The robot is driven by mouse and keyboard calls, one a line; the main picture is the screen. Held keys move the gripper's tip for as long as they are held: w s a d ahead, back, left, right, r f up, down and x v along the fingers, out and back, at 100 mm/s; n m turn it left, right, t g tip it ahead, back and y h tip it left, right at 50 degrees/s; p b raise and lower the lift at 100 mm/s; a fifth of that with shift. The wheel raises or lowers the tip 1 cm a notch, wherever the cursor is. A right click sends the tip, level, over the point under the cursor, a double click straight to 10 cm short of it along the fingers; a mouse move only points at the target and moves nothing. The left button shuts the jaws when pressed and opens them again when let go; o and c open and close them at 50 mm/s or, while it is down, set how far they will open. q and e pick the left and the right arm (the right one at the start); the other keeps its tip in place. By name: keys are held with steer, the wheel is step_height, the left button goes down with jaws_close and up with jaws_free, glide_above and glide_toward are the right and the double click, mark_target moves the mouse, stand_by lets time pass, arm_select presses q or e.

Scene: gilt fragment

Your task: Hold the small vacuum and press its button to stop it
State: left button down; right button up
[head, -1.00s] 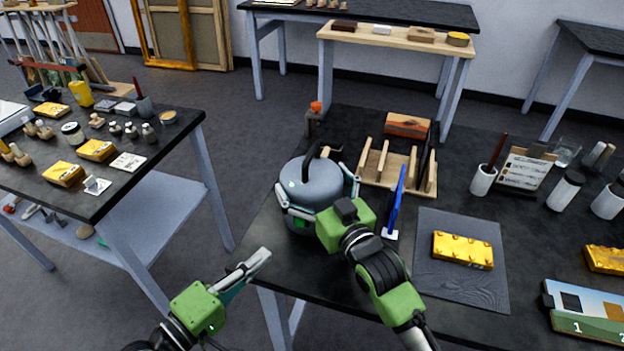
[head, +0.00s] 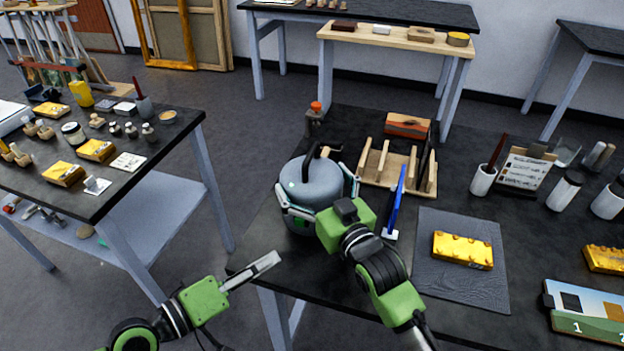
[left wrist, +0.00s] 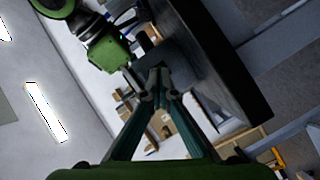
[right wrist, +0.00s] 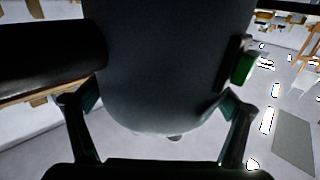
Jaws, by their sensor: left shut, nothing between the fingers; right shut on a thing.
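The small vacuum (head: 312,182) is a rounded grey canister with a black handle on top, standing on the dark table near its left edge. My right gripper (head: 318,205) is shut around its body, one finger on each side. In the right wrist view the grey body (right wrist: 165,70) fills the space between the fingers, and a green button-like part (right wrist: 243,66) shows on its side. My left gripper (head: 276,259) is shut and empty, in front of and below the vacuum, near the table's front left corner. In the left wrist view its fingertips (left wrist: 154,80) are together.
A gold block (head: 463,250) lies on a grey mat (head: 432,285). A side table (head: 180,128) with many small items is at the left, with open floor between the tables.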

mark_target(300, 222)
arm_select(q)
steer(key=m, duration=0.1)
steer(key=m+g, duration=0.1)
steer(key=m, duration=0.1)
steer(key=m+g, duration=0.1)
steer(key=shift+s+d+r+h, duration=0.1)
steer(key=shift+s+d+h, duration=0.2)
steer(key=shift+d, duration=0.1)
steer(key=shift+w+d+r+m+g+h, duration=0.1)
steer(key=shift+w+d+m+g, duration=0.4)
steer(key=shift+w+m, duration=0.55)
steer(key=shift+w+d+m+g+h, duration=0.1)
steer(key=shift+w+d+m+g, duration=0.15)
steer(key=shift+w+d+m, duration=0.75)
steer(key=shift+w+d+r+m+g+h, duration=0.1)
steer(key=shift+w+d+m+g, duration=0.2)
steer(key=shift+w+m, duration=0.8)
steer(key=shift+w+n, duration=0.35)
steer(key=shift+w, duration=0.1)
steer(key=shift+w, duration=0.3)
steer(key=shift+w+d, duration=0.1)
steer(key=shift+w, duration=0.05)
steer(key=shift+s+a, duration=0.2)
steer(key=shift+s, duration=0.35)
